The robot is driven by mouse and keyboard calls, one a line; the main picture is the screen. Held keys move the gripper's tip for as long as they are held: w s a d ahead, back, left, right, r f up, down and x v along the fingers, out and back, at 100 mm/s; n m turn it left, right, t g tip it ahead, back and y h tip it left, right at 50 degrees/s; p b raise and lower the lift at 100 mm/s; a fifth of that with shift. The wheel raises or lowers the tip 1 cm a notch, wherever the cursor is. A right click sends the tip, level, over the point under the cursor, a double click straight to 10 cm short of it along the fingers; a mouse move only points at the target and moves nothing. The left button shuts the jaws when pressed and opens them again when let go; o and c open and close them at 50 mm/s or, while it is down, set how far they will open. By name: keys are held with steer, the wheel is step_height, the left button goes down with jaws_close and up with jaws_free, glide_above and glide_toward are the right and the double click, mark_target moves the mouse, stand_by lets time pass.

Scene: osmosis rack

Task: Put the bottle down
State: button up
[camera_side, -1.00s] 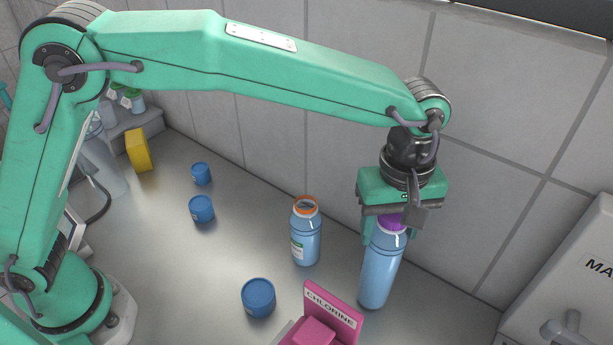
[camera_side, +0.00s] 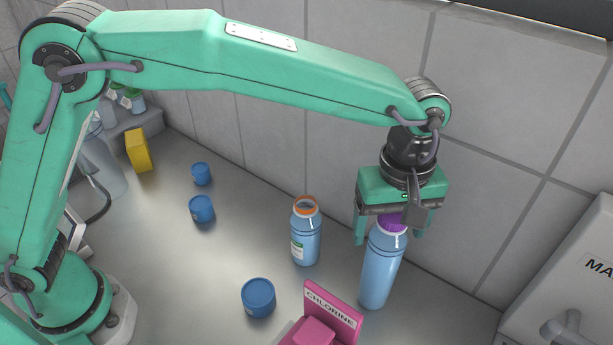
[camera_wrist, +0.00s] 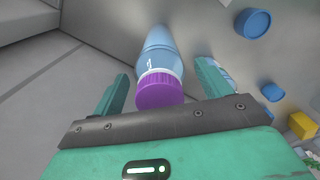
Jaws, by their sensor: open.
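The blue bottle with a purple cap (camera_side: 380,268) stands upright on the metal counter, close to the tiled wall. My gripper (camera_side: 389,238) is over its top, with one finger on each side of the cap. The fingers are spread and stand clear of the bottle. In the wrist view the bottle's purple cap (camera_wrist: 159,90) lies between the two open fingers of my gripper (camera_wrist: 163,85), with a gap on both sides. The bottle's base shows on the counter in the side view.
A second blue bottle with an orange rim (camera_side: 306,237) stands to the left. Several blue caps or cups (camera_side: 258,297) sit on the counter. A pink chlorine holder (camera_side: 328,322) is in front. A yellow block (camera_side: 138,150) is at the back left. A white box (camera_side: 570,280) is at right.

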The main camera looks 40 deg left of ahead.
step_height(320, 180, up, 12)
stand_by(0.6)
stand_by(0.5)
steer(key=shift+a+r, duration=0.1)
steer(key=shift+a, duration=0.2)
steer(key=s+a+r+m+t+h, duration=0.1)
steer(key=a+r+m, duration=0.1)
steer(key=a, duration=0.9)
steer(key=s+a+r+m+t, duration=0.1)
steer(key=s+a+m, duration=0.1)
steer(key=a, duration=0.8)
steer(key=s+a+f+m+t, duration=0.1)
steer(key=s+a+f+m, duration=0.1)
steer(key=s+a+f, duration=0.2)
steer(key=s+a+f+m+t+y, duration=0.1)
steer(key=s+a+f+m+t, duration=0.1)
steer(key=s+a, duration=0.6)
steer(key=a+f+m, duration=0.1)
steer(key=a+f, duration=0.1)
steer(key=a, duration=0.1)
steer(key=shift+s+a+f+t, duration=0.2)
steer(key=shift+t, duration=0.1)
